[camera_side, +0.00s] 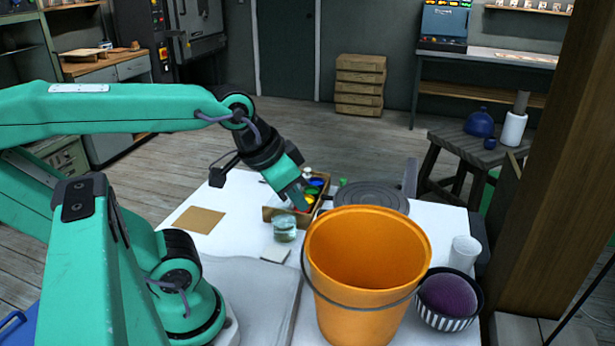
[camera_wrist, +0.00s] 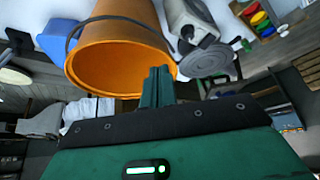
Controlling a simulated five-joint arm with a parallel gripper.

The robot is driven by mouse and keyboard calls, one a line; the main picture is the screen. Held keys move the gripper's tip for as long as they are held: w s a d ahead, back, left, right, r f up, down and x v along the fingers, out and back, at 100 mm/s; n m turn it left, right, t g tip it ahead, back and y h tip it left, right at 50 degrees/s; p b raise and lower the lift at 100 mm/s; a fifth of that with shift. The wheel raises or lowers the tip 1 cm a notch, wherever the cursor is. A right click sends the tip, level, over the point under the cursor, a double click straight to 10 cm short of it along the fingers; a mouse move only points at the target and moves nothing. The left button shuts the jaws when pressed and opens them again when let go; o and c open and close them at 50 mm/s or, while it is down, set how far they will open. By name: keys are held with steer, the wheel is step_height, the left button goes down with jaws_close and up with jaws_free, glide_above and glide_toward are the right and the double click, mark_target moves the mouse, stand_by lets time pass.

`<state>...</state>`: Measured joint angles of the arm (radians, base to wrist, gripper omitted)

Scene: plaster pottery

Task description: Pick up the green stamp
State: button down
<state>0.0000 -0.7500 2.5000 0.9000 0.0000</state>
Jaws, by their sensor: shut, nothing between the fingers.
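A small green object, which looks like the green stamp (camera_side: 343,183), stands on the white table beside the grey round turntable (camera_side: 372,197). It also shows small in the wrist view (camera_wrist: 247,46), between the turntable (camera_wrist: 206,59) and the tray of colours. My gripper (camera_side: 302,204) points down and appears in front of the tray in the side view. Its fingers (camera_wrist: 157,86) are shut and empty, apart from the green stamp. The stamp's fine shape is too small to tell.
A brown tray (camera_side: 274,212) holds several coloured pots. A large orange bucket (camera_side: 366,262) stands at the front, with a striped bowl (camera_side: 447,312) and white cup (camera_side: 464,253) to its right. A glass jar (camera_side: 284,229) stands near the tray. Table space at left is mostly clear.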

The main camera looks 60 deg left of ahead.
steer(key=c, duration=2.1)
jaws_free()
steer(key=o, duration=0.9)
steer(key=shift+w+r, duration=0.1)
steer(key=w+a+r+g, duration=0.1)
steer(key=w+a+r, duration=0.15)
steer(key=w, duration=0.35)
steer(key=w+a+r+g, duration=0.1)
steer(key=w+a+r, duration=0.15)
steer(key=w, duration=0.45)
steer(key=g, duration=0.4)
glide_above(342, 178)
steer(key=shift+m, duration=0.4)
step_height(342, 178, down, 21)
steer(key=shift+w+d+f, duration=0.1)
steer(key=shift+d+f, duration=0.05)
steer(key=shift+a+f, duration=0.2)
steer(key=shift+f, duration=0.05)
